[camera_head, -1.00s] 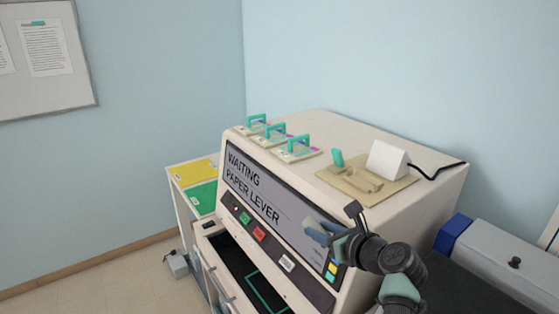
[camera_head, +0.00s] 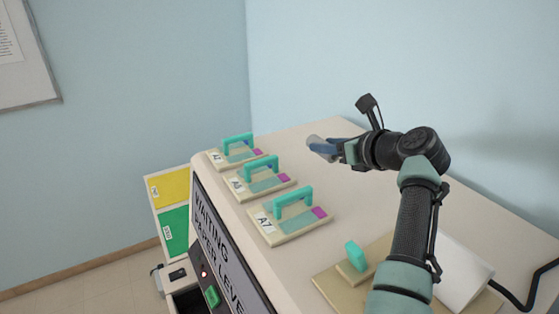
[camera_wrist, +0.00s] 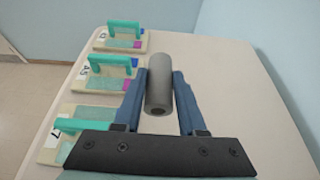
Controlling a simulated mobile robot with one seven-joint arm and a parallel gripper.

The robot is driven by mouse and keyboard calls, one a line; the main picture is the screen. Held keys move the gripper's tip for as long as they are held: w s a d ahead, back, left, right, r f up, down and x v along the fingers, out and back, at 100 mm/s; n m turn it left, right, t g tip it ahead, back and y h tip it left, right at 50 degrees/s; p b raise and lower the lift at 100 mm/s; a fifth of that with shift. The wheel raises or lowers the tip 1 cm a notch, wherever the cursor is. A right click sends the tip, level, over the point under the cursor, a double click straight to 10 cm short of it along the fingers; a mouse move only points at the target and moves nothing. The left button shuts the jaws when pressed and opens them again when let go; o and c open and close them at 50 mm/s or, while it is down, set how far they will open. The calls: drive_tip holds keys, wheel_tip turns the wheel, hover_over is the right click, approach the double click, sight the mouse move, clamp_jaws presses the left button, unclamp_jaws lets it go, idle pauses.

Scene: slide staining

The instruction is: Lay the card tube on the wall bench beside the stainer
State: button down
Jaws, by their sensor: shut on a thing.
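The card tube (camera_wrist: 158,88) is a short grey cylinder with a dark hole in its near end. It sits between the two blue fingers of my gripper (camera_wrist: 160,100) in the wrist view. In the head view my gripper (camera_head: 328,148) is shut on the tube (camera_head: 316,142), over the back part of the stainer's cream top (camera_head: 290,145). I cannot tell the exact gap between the tube and that top. The stainer's dark front panel (camera_head: 222,245) shows at lower left with part of its lettering. The wall bench is not clearly in view.
Three slide racks with teal handles, the nearest marked A7 (camera_head: 290,215), line the stainer's left edge. A tan board with a teal peg (camera_head: 356,256) and a white wedge (camera_head: 460,275) with a black cable stand at right. Yellow (camera_head: 167,188) and green trays lie left. The top's far middle is clear.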

sight(323, 192)
drive_tip(key=shift+w, duration=0.35)
drive_tip(key=shift+s+f, duration=0.2)
drive_tip(key=shift+f, duration=0.2)
drive_tip(key=f+p, duration=0.1)
drive_tip(key=f, duration=0.7)
drive_tip(key=shift+s+f+p, duration=0.2)
drive_tip(key=shift+p, duration=0.15)
drive_tip(key=shift+c, duration=2.4)
unclamp_jaws()
drive_tip(key=shift+f, duration=0.1)
